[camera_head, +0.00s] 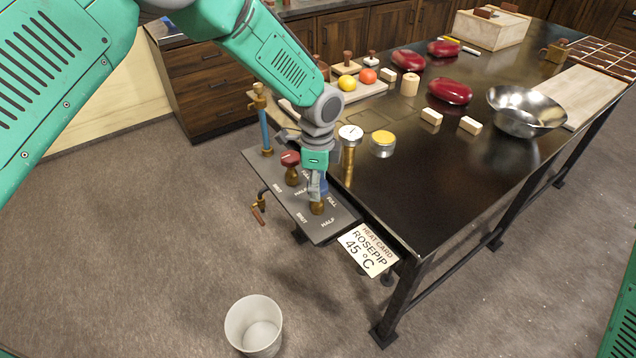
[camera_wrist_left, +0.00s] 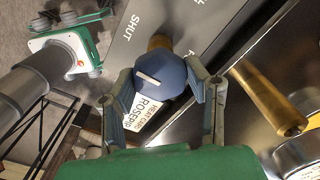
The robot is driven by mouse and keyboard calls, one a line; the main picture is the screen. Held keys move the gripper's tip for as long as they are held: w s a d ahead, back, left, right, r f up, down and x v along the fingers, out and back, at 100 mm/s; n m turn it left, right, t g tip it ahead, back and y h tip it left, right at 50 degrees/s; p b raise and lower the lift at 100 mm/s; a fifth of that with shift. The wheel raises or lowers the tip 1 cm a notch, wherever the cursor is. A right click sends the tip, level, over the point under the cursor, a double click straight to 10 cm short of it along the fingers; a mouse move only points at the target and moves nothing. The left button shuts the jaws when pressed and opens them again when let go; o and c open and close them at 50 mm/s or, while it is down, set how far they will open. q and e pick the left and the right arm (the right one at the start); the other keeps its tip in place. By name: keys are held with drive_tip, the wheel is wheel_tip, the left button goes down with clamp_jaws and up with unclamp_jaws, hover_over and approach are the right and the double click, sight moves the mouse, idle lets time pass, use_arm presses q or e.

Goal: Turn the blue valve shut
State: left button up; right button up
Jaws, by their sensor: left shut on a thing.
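The blue valve (camera_wrist_left: 168,80) has a faceted knob on a brass stem and stands on the dark grey panel (camera_head: 262,180). In the wrist view, a white mark on its knob runs left from near the middle. The word SHUT is printed to its upper left there. My left gripper (camera_head: 318,190) is shut on the knob, with a finger on each side (camera_wrist_left: 170,90). In the head view, the fingers hide much of the knob. What looks like my right gripper (camera_wrist_left: 92,45) shows at the wrist view's upper left, fingers apart, away from the valve.
A red valve (camera_head: 290,160) stands beside it on the panel, with a blue pipe behind. A heat card (camera_head: 368,250) reading ROSEPIP 45 °C hangs at the table's (camera_head: 430,200) near edge. A brass cylinder (camera_head: 348,155) stands close by. A white bin (camera_head: 254,325) is on the floor.

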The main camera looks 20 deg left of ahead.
use_arm(q)
drive_tip(key=shift+w, duration=0.1)
drive_tip(key=o, duration=1.1)
drive_tip(key=shift+o, duration=0.2)
drive_tip(key=shift+r, duration=0.35)
wheel_tip(320, 180, up, 11)
drive_tip(key=shift+w, duration=0.1)
